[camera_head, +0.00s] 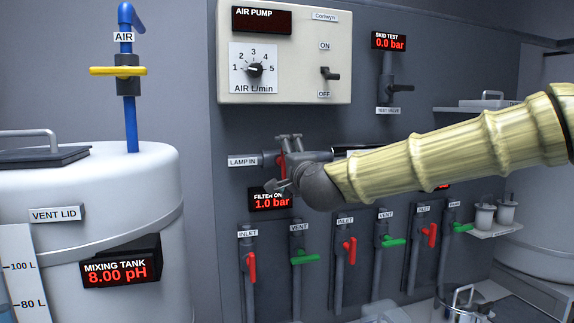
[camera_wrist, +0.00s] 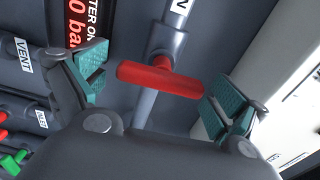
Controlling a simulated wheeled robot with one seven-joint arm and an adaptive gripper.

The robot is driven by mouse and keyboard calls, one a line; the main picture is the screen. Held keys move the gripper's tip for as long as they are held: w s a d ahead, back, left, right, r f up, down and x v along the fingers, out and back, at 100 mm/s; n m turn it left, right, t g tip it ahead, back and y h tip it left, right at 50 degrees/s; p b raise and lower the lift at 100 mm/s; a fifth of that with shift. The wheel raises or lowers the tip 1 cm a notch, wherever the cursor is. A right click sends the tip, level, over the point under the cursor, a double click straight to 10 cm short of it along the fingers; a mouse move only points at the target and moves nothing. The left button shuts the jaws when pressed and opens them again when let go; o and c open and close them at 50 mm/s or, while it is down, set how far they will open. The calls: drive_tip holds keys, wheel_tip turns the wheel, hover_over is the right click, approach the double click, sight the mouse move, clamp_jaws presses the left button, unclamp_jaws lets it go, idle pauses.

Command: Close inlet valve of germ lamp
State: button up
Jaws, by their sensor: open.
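The lamp inlet valve's red handle (camera_head: 282,165) sits on a horizontal pipe beside the LAMP IN label (camera_head: 243,161). The handle stands across the pipe. In the wrist view the red handle (camera_wrist: 160,79) is a T-bar lying between my fingers, with space at each end. My gripper (camera_head: 279,163) is open around the handle, one finger above and one below; it also shows in the wrist view (camera_wrist: 157,88) with teal finger pads. Neither pad clearly touches the handle. My gripper partly hides the valve in the head view.
The FILTER ON display (camera_head: 272,200) reads 1.0 bar just below the valve. Several red and green valves line the panel lower down. The air pump box (camera_head: 290,50) is above. A white mixing tank (camera_head: 90,220) stands at the left.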

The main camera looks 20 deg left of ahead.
drive_tip(key=v, duration=1.2)
